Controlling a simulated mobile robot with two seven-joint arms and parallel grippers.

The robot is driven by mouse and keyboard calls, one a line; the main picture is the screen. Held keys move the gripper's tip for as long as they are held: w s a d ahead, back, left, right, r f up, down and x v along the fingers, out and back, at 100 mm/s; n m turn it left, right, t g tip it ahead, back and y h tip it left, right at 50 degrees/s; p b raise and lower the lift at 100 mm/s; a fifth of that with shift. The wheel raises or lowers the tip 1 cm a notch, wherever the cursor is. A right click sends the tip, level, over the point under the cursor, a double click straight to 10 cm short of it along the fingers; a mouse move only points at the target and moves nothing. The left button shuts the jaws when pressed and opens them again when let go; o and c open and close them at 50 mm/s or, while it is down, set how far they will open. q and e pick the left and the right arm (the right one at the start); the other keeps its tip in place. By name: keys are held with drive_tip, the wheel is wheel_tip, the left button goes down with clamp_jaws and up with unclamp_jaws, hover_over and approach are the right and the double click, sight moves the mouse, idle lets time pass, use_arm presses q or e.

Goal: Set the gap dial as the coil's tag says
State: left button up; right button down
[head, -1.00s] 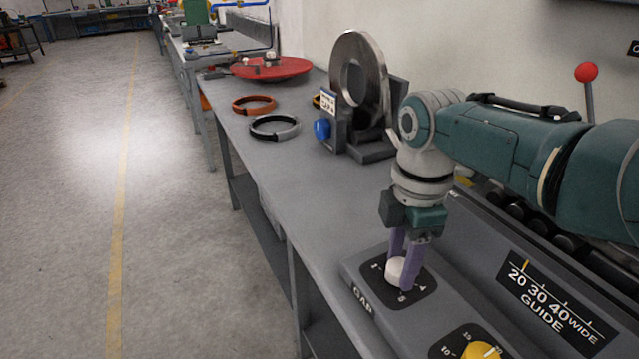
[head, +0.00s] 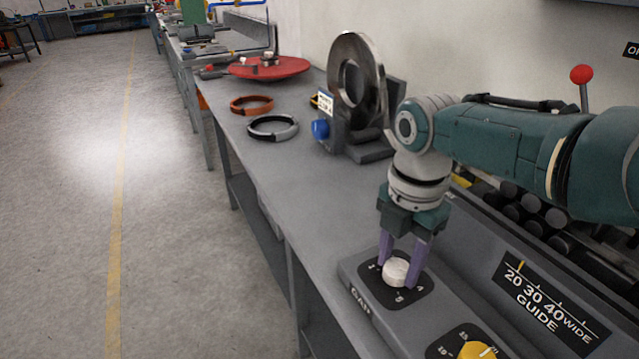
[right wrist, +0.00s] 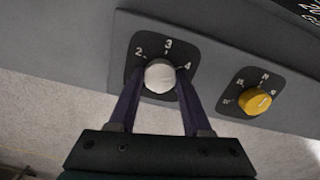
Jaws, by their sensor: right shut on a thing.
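The white gap dial (head: 396,271) sits on a black plate marked GAP on the grey console. In the right wrist view the dial (right wrist: 160,76) has the marks 2, 3 and 4 around its upper side; I cannot tell for sure where its pointer stands. My right gripper (head: 400,270) points down with its purple fingers on either side of the dial, shut on it. The metal coil (head: 340,85) stands upright in a dark stand farther back. Its white tag (head: 326,103) faces me, but its writing is too small to read. My left gripper is not in view.
A yellow knob (head: 478,351) is beside the gap dial, also in the right wrist view (right wrist: 257,102). A GUIDE scale (head: 545,300) is on the sloped panel. A red-knobbed lever (head: 582,76), two rings (head: 272,127) and a red disc (head: 270,67) are farther off.

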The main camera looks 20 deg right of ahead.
sight(398, 267)
drive_tip(key=shift+c, duration=1.7)
unclamp_jaws()
drive_tip(key=shift+r, duration=0.35)
wheel_tip(398, 267, up, 9)
drive_tip(key=p, duration=0.4)
drive_tip(key=shift+r, duration=0.1)
